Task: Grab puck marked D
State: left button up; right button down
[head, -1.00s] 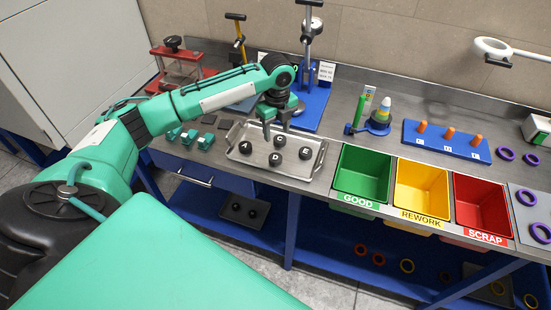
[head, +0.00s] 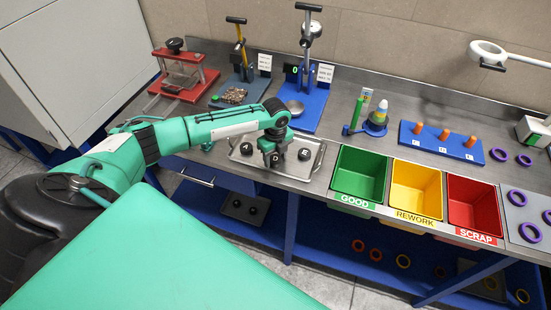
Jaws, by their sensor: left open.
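A metal tray (head: 312,167) on the bench holds several black pucks with white letters. My left gripper (head: 273,161) points down over the front middle of the tray. It is open, with its fingers low around the front puck (head: 274,163), which stood there with a D in the earlier view. Its letter is hard to read now, and I cannot tell whether the fingers touch it. One puck (head: 246,148) is to the left and another (head: 304,154) to the right. The back puck is hidden behind the gripper. My right gripper is out of view.
A green bin (head: 357,202), a yellow bin (head: 415,210) and a red bin (head: 473,218) stand right of the tray. A blue press (head: 305,90) and a red fixture (head: 180,68) stand behind. Two dark pieces lie on the lower shelf (head: 240,232).

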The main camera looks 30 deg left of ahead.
pick_arm(q)
jog(key=c, duration=0.7)
jog(key=shift+c, duration=0.2)
jog(key=shift+r, duration=0.15)
